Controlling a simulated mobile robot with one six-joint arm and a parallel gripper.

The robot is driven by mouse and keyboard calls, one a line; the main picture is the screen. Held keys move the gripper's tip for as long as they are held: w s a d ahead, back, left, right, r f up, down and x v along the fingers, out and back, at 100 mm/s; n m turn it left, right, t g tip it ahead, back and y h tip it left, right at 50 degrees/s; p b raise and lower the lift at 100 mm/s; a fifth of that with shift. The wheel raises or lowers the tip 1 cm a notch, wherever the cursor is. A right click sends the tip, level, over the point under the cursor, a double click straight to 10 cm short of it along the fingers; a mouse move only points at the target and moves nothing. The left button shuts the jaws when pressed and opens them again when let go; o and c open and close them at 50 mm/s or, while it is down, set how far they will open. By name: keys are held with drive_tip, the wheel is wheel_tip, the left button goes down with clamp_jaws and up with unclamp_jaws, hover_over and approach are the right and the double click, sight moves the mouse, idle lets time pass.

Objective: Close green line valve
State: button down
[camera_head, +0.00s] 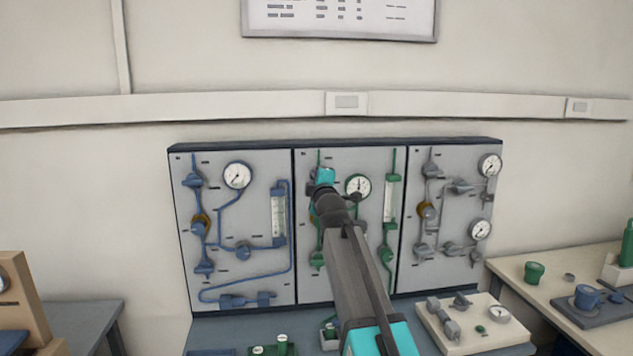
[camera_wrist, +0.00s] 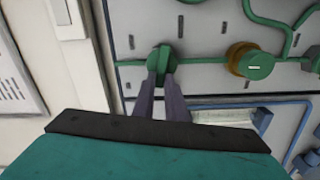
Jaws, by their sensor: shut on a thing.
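The green line (camera_head: 318,157) runs down the left side of the middle wall panel. In the wrist view, its green valve handle (camera_wrist: 160,58) stands near the panel's edge. My gripper (camera_wrist: 161,78) is shut on this handle, with one dark finger on either side of it. In the head view, my arm reaches up to the upper left of the middle panel and its wrist hides the handle and the fingers.
A brass-coloured round part with a green knob (camera_wrist: 250,62) sits along the same line. A gauge (camera_head: 358,187) is close to the right of my wrist. The blue-line panel (camera_head: 240,200) and the grey-line panel (camera_head: 455,220) flank the middle one.

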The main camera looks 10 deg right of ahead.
drive_tip(key=shift+f+n, duration=0.25)
drive_tip(key=shift+n, duration=0.85)
drive_tip(key=c, duration=1.8)
unclamp_jaws()
drive_tip(key=shift+s, duration=0.15)
drive_tip(key=s+b, duration=0.2)
drive_tip(key=s, duration=1.1)
drive_tip(key=shift+s+b, duration=0.3)
drive_tip(key=shift+b, duration=0.1)
